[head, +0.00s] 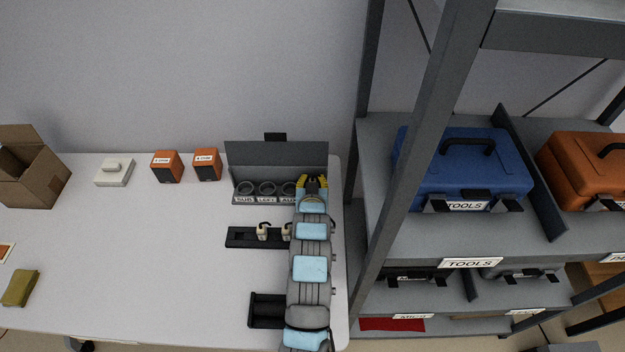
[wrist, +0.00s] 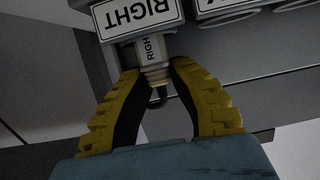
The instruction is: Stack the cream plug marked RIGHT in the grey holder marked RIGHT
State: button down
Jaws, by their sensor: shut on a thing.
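The cream plug marked RIGHT (wrist: 150,49) is between the yellow fingers of my gripper (wrist: 157,70), which are shut on it; its last letter is cut off from sight. The holder marked RIGHT (wrist: 136,14) shows upside down at the top of the wrist view. The plug's far end meets the edge of that label; I cannot tell whether it is inside the socket or how deep. In the head view my gripper (head: 314,184) is at the right end of the grey holder rack (head: 276,154), and my arm hides the plug and the RIGHT holder.
Other sockets in the rack read SUB, LEFT and AUX. Cream plugs (head: 262,232) stand in a black tray (head: 240,238) in front. Two orange speakers (head: 165,167), a white box (head: 114,173) and a cardboard box (head: 38,178) are left. A shelf post (head: 415,150) rises right.

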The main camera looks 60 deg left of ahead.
jog(key=c, duration=1)
grip_release()
jog(key=shift+f, duration=0.15)
jog(key=shift+d+r, duration=0.1)
jog(key=shift+r, duration=0.4)
jog(key=p+v, duration=0.1)
jog(key=v, duration=0.5)
jog(key=p+v, duration=0.1)
jog(key=v, duration=0.4)
jog(key=shift+s+d+f, duration=0.1)
jog(key=shift+s+d, duration=0.15)
jog(key=shift+d, duration=0.1)
